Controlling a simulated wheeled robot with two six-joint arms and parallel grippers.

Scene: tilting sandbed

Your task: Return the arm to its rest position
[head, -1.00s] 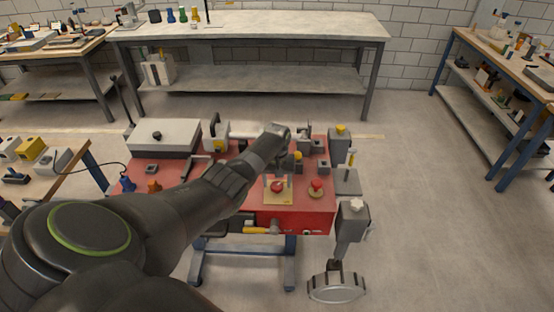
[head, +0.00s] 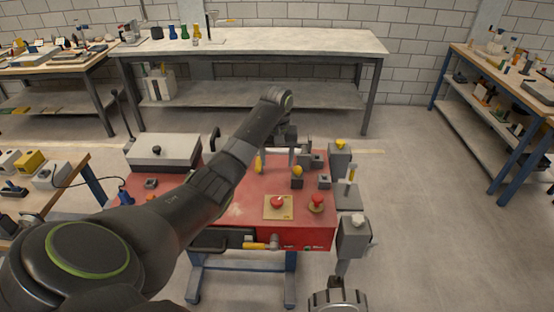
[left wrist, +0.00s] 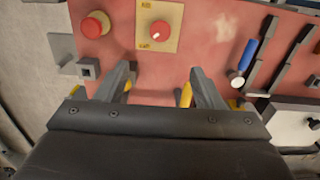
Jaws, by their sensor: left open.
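My left arm (head: 215,185) reaches from the lower left across the red-topped bench (head: 240,208). Its wrist end is raised above the back part of the bench, and the gripper there is mostly hidden by the arm. In the left wrist view my left gripper (left wrist: 162,80) has its two fingers spread apart with nothing between them. The red bench top shows beyond the fingers. A red knob on a tan plate (left wrist: 172,14) and a red mushroom button (left wrist: 95,25) lie ahead of them. My right gripper is not in view.
The bench carries a grey box (head: 162,152), yellow-topped posts and a grey side arm with a handwheel (head: 338,300). A blue-handled tool (left wrist: 243,58) lies on its top. A long table (head: 250,40) stands behind. Floor to the right is clear.

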